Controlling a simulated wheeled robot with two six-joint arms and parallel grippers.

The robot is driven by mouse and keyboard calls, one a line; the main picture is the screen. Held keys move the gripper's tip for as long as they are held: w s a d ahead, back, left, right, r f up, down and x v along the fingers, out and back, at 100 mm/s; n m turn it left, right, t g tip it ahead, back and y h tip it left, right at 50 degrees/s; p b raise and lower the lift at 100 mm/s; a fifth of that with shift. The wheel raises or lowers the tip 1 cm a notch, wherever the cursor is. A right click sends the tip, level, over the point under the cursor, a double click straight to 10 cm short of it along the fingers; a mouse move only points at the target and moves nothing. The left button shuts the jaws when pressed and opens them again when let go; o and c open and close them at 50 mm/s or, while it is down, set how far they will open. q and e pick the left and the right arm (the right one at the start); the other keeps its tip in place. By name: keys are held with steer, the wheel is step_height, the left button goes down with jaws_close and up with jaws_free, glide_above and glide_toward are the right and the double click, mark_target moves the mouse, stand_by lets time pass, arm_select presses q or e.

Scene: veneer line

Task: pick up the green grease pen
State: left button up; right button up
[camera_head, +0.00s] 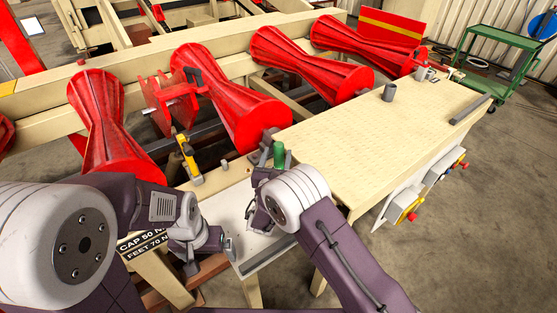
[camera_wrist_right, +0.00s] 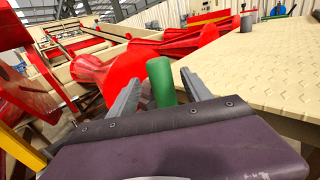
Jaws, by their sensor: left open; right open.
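The green grease pen (camera_head: 279,153) stands upright just beyond my right gripper (camera_head: 266,176) in the head view; its lower part is hidden. In the right wrist view the pen (camera_wrist_right: 161,82) shows as a green cylinder between the two grey fingers of my right gripper (camera_wrist_right: 160,77), which are spread apart with visible gaps beside it. I cannot tell how deep it sits between them. My left gripper (camera_head: 226,246) is open and appears empty, lower and to the left, by the edge of a pale work surface (camera_head: 225,208).
A large cream table (camera_head: 350,135) lies to the right, with a dark cup (camera_head: 389,92) and a mug (camera_head: 425,74) at its far end. Red rollers (camera_head: 235,100) line the back. A yellow tool (camera_head: 187,154) and small grey cylinder (camera_head: 224,165) stand left of the pen.

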steer(key=shift+w+d+r, duration=0.1)
steer(key=shift+w+d, duration=0.1)
steer(key=shift+w, duration=0.35)
steer(key=shift+w+d, duration=0.15)
steer(key=shift+w, duration=0.6)
jaws_close()
stand_by(0.4)
